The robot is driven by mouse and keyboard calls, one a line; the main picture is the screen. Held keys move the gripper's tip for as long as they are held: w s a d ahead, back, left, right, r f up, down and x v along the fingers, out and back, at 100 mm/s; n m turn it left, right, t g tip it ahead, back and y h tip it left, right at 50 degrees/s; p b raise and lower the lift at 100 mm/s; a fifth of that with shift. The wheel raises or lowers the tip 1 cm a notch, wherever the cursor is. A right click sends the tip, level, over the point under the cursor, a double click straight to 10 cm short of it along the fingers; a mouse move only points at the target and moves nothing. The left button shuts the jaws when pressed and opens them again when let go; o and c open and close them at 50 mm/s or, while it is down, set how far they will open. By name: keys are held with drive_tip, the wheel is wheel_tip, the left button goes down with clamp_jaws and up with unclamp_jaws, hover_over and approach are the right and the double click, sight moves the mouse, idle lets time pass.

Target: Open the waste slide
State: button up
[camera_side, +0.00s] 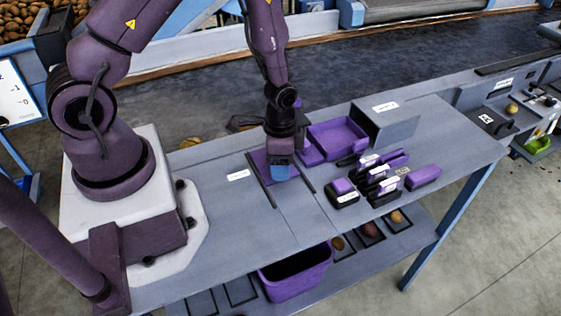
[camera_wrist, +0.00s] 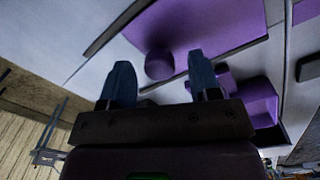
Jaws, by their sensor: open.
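A flat purple plate (camera_side: 259,158), which I take to be the waste slide, lies between two dark rails on the grey bench. It also shows in the wrist view (camera_wrist: 205,25), with a round purple knob (camera_wrist: 158,66) near its edge. My gripper (camera_side: 280,172) is low over the plate's front part and hides some of it in the side view. In the wrist view my gripper's blue fingers (camera_wrist: 160,80) are apart, one on each side of the knob in the picture. I cannot tell whether they touch it. The opening under the plate is not visible.
A purple tray (camera_side: 337,137) and a grey box (camera_side: 384,122) stand right of the slide. Several black and purple labelled blocks (camera_side: 380,178) sit in front of them. A purple bin (camera_side: 297,277) is on the lower shelf. The bench's front left (camera_side: 235,225) is clear.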

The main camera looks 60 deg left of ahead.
drive_tip(key=shift+f, duration=0.25)
clamp_jaws()
drive_tip(key=d, duration=0.8)
drive_tip(key=shift+d, duration=0.4)
unclamp_jaws()
drive_tip(key=shift+r, duration=0.1)
